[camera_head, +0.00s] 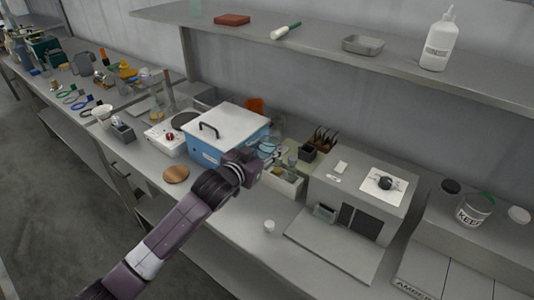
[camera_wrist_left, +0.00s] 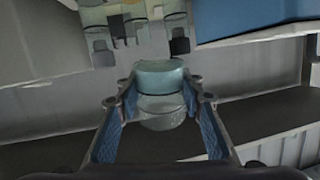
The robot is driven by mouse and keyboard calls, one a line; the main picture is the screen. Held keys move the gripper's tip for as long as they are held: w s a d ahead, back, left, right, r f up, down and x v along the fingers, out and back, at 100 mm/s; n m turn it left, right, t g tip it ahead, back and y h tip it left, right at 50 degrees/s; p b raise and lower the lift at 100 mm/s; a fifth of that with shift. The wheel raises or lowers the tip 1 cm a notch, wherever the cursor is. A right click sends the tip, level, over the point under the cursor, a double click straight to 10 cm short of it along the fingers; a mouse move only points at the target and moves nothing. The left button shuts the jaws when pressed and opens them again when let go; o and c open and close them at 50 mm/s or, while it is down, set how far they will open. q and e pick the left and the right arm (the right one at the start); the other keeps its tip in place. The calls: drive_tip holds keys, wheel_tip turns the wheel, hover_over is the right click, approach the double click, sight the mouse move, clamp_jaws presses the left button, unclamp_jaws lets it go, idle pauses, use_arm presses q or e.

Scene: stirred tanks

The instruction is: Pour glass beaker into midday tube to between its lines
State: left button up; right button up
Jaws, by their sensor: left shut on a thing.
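My left gripper (camera_head: 268,160) reaches over the bench beside the blue box. It is shut on the glass beaker, which shows best between the two blue-padded fingers in the left wrist view (camera_wrist_left: 160,108). The beaker is clear and holds pale blue-green liquid. In the head view the gripper mostly hides it. A white tray (camera_head: 288,187) with small glassware lies just right of the gripper. Several small vessels also show at the top of the left wrist view. I cannot tell which is the midday tube, and I see no fill lines. My right gripper is not in view.
A blue box with a white lid (camera_head: 208,127) stands just left of the gripper. A grey machine (camera_head: 360,190) stands to the right. A small white cup (camera_head: 269,226) stands near the front edge. A shelf (camera_head: 350,50) runs above the bench.

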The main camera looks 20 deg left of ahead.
use_arm(q)
drive_tip(key=shift+w+d+r+n+t+b, duration=0.2)
drive_tip(key=shift+r+n+t+b, duration=0.35)
drive_tip(key=shift+b, duration=0.85)
drive_tip(key=shift+w+r+t+h+b, duration=0.1)
drive_tip(key=shift+r+t+h+b, duration=0.15)
drive_tip(key=shift+t+b, duration=0.3)
drive_tip(key=shift+d, duration=0.1)
